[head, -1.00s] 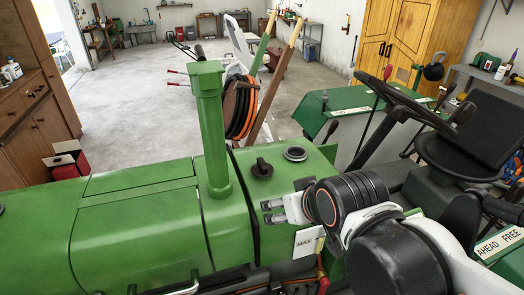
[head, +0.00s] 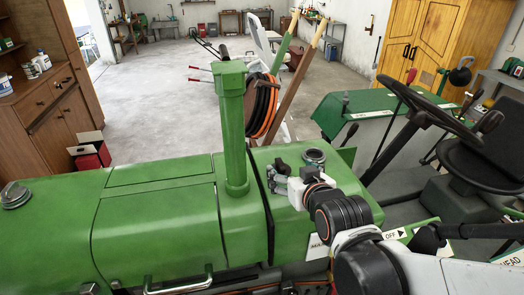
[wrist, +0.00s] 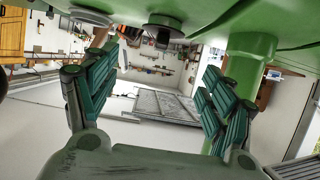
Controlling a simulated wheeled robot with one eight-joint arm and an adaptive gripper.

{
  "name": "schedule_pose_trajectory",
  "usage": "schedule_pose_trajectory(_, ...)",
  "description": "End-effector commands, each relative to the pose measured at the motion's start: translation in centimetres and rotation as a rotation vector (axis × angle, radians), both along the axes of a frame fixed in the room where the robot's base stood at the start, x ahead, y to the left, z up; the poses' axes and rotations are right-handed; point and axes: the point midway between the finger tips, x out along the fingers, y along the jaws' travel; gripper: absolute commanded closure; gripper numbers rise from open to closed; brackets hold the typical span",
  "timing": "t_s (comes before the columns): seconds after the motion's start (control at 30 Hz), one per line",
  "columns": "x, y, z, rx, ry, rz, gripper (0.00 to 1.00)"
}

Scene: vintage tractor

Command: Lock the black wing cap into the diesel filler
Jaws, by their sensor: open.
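The black wing cap (head: 281,165) sits on the green tractor hood, apart from the diesel filler (head: 314,156). The filler is a round metal-rimmed ring to its right. My gripper (head: 292,174) is beside the cap in the head view, its fingers partly hiding it. In the wrist view, which shows the hood upside down along the top, the cap (wrist: 163,28) lies between the directions of my two spread fingers (wrist: 160,70), with its wing pointing down in the picture. Nothing is between the fingers. The filler rim (wrist: 91,18) is at the upper left there.
A tall green exhaust stack (head: 234,130) rises from the hood close to the cap. The steering wheel (head: 430,108) and black seat (head: 485,150) are to the right. Behind the tractor, the concrete floor (head: 150,90) is largely open.

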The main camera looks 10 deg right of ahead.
Motion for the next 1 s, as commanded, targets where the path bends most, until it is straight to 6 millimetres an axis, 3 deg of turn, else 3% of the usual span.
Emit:
schedule_pose_trajectory(0.3, 3.4, 0.0, -1.5, 0.0, 0.001, 0.0, 0.24)
schedule_pose_trajectory(0.73, 5.5, 0.0, -2.3, 0.0, 0.001, 0.0, 0.24)
schedule_pose_trajectory(1.0, 8.2, 0.0, -3.6, 0.0, 0.001, 0.0, 0.24)
